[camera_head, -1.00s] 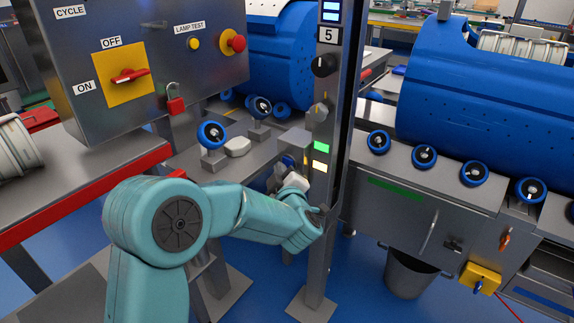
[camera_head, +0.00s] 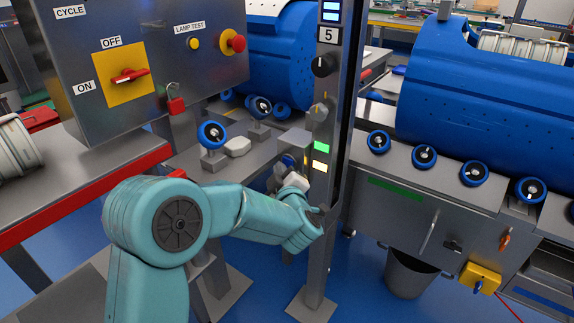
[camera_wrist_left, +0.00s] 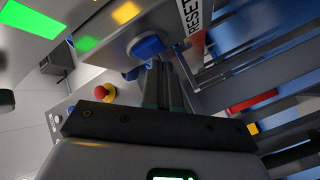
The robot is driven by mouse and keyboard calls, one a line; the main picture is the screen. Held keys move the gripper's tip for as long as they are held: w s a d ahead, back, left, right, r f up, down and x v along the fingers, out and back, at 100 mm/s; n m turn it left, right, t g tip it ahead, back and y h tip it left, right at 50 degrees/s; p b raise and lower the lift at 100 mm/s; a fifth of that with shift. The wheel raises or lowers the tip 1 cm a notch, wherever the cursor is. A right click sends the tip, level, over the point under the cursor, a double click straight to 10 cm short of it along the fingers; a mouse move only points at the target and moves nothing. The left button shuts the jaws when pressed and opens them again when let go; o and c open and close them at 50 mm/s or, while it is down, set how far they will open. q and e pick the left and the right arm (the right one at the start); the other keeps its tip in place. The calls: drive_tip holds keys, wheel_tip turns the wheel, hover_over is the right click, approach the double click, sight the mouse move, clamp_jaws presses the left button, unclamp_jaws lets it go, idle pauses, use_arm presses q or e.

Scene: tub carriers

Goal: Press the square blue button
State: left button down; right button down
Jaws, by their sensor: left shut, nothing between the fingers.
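The square blue button (camera_wrist_left: 148,47) shows in the left wrist view, set in a pale grey housing beside a label that reads RESET. My left gripper (camera_wrist_left: 160,66) is shut and empty, with its fingertips right at the lower edge of the button in that view. I cannot tell whether they touch it or whether it is pushed in. In the head view my left gripper (camera_head: 284,170) is at the left side of the grey post (camera_head: 318,225), beside the lit panels. The button cannot be made out clearly there. My right gripper is not in view.
A control box (camera_head: 150,60) with a red switch and red button stands at the left. Blue drums (camera_head: 480,100) and rollers are behind.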

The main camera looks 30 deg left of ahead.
use_arm(q)
drive_tip(key=shift+w, duration=0.4)
idle(0.3)
drive_tip(key=shift+s+b, duration=0.35)
drive_tip(key=shift+s, duration=0.05)
drive_tip(key=s+b, duration=0.2)
drive_tip(key=s, duration=0.4)
drive_tip(key=shift+a, duration=0.2)
